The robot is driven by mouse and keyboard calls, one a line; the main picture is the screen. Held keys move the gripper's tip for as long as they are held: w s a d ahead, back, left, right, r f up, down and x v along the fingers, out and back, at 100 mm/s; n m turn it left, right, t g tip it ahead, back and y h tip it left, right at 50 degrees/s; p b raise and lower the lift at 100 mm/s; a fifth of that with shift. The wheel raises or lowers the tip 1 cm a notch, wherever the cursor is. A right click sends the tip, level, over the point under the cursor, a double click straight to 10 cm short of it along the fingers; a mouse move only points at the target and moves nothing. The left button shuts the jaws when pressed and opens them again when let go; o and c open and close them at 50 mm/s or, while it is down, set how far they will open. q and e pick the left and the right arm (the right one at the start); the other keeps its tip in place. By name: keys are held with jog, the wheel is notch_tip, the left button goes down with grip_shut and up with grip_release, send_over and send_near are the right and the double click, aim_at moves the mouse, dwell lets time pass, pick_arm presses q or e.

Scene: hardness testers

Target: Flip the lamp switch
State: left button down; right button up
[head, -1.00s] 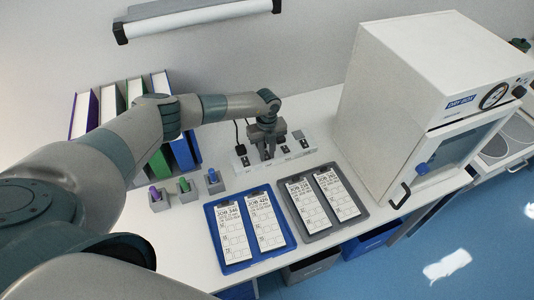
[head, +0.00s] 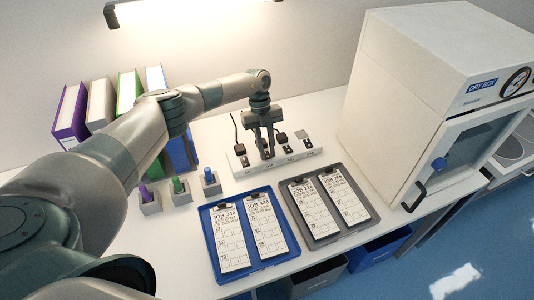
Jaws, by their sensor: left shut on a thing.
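The lamp (head: 195,8) is a long bar on the wall at the top and is lit. A white power strip (head: 312,153) with several dark switches and plugs lies at the back of the bench. The fingers hide most of that part. My right gripper is not in view.
A blue tray (head: 213,259) and a grey tray (head: 374,211) with job cards lie in front of the strip. Several small grey holders with coloured pegs stand left, before the binders (head: 72,118). A white dry box (head: 400,85) stands right.

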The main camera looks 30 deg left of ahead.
pick_arm(q)
jog(key=c, duration=1.6)
grip_release()
jog(key=shift+o, duration=0.2)
jog(key=b+v, duration=0.6)
jog(key=v, duration=1.1)
jog(key=shift+r, duration=0.25)
